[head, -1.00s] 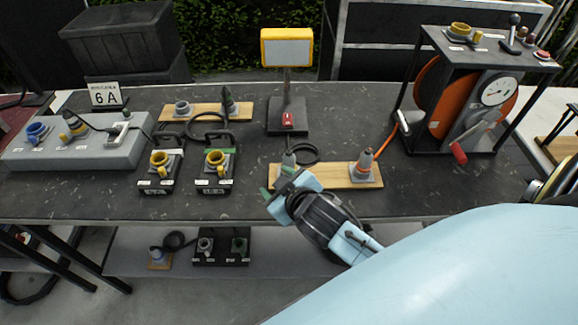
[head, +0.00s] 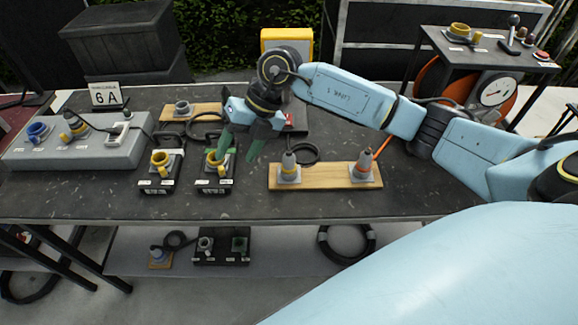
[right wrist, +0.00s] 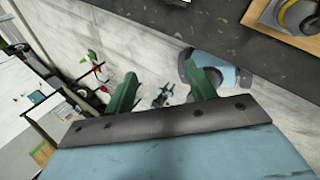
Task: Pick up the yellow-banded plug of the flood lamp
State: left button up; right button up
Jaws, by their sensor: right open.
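The flood lamp (head: 299,36) has a yellow frame and stands at the back of the table. My right arm hides most of its face and post. In the head view, a grey plug with a yellowish band (head: 289,168) stands upright at the left end of a wooden board (head: 326,178); a black cable loops behind it. A second plug (head: 365,167), with an orange-red band and orange cable, stands at the board's right end. My right gripper (head: 240,152) is open and empty, left of and behind the banded plug. Its green fingers also show in the right wrist view (right wrist: 164,88). My left gripper is not in view.
Two black socket boxes with yellow rings (head: 160,162) (head: 214,162) stand left of the board. A grey panel (head: 105,150) lies further left, a cable reel frame (head: 490,60) at right. The front table strip is clear.

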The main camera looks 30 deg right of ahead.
jog(key=w+d+r+m+h, duration=0.15)
jog(key=d+h, duration=0.45)
jog(key=d, duration=0.7)
jog(key=shift+m+g, duration=0.25)
jog(key=shift+g, duration=0.05)
notch_tip(320, 180, down, 7)
jog(key=shift+s+r, duration=0.15)
jog(key=shift+r, duration=0.05)
jog(key=shift+s+f+p, duration=0.15)
jog(key=shift+f+p, duration=0.35)
jog(key=shift+f, duration=2.7)
jog(key=c, duration=1.1)
notch_tip(320, 180, up, 9)
jog(key=shift+r, duration=0.1)
notch_tip(320, 180, up, 4)
jog(key=p, duration=0.2)
notch_tip(320, 180, up, 4)
jog(key=p, duration=0.3)
send_over(289, 151)
